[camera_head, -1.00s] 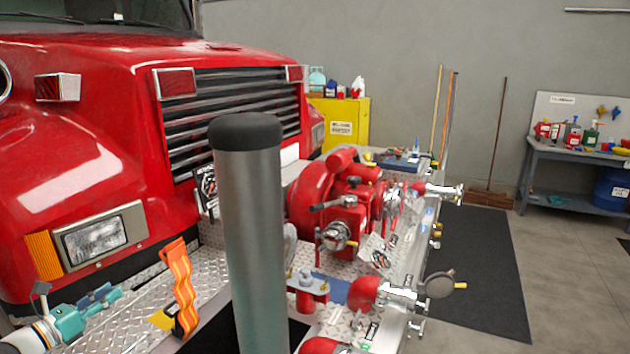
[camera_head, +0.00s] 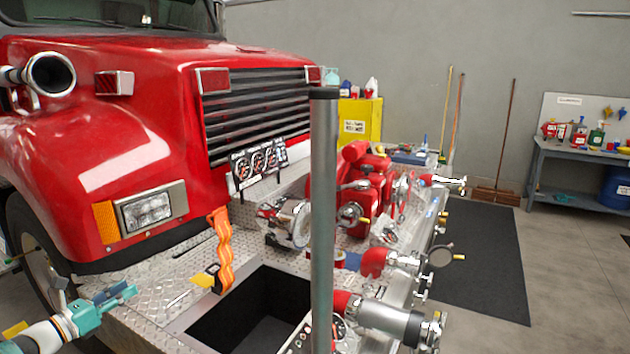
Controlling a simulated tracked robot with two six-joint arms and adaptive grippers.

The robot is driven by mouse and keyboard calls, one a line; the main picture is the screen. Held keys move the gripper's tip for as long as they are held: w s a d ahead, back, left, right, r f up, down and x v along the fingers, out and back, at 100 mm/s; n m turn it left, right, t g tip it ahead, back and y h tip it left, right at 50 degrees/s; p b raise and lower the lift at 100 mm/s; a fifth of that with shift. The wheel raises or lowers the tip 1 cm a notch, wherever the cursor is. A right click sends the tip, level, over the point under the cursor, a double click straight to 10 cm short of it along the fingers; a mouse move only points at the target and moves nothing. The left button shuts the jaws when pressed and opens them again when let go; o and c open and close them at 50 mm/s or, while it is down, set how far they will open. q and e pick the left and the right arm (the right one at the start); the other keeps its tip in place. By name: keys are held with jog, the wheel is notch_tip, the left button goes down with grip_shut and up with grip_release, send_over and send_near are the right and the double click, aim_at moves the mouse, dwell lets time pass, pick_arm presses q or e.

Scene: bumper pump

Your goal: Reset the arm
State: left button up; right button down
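My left gripper (camera_head: 124,294), teal with a white wrist, is in the lower left, beside the front end of the red truck (camera_head: 120,150). No object shows in it. The angle does not show clearly how far apart its fingers are. My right gripper is not in view. The red and silver pump (camera_head: 372,195) sits on the diamond-plate bumper (camera_head: 180,270), well to the right of my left gripper.
An orange strap (camera_head: 223,250) stands by an open dark compartment (camera_head: 250,310) in the bumper. Pipe fittings (camera_head: 395,318) stick out at the right edge. A yellow cabinet (camera_head: 357,122), a workbench (camera_head: 585,160) and a dark floor mat (camera_head: 480,260) are behind and right.

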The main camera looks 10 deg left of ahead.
pick_arm(q)
jog(key=s+d+f+m+g, duration=0.3)
jog(key=d+f+g, duration=0.1)
jog(key=d+f, duration=0.45)
jog(key=s+d+f+m+g, duration=0.2)
jog(key=d+f+m+g, duration=0.1)
jog(key=d+f, duration=0.5)
jog(key=s+d+f+m+g, duration=0.35)
jog(key=d+f, duration=0.25)
jog(key=f, duration=0.4)
jog(key=s+d+f+m+g+y, duration=0.1)
jog(key=s+d+f+m+g, duration=0.2)
jog(key=s+d+m, duration=0.7)
jog(key=s+d+f+m+g+y, duration=0.1)
jog(key=s+d+f+m+g, duration=0.2)
jog(key=s+d+m, duration=0.7)
jog(key=s+f+m, duration=0.1)
jog(key=s+m, duration=0.1)
jog(key=s, duration=0.2)
jog(key=shift+s+f, duration=0.15)
jog(key=shift+f, duration=0.1)
jog(key=shift+d, duration=0.1)
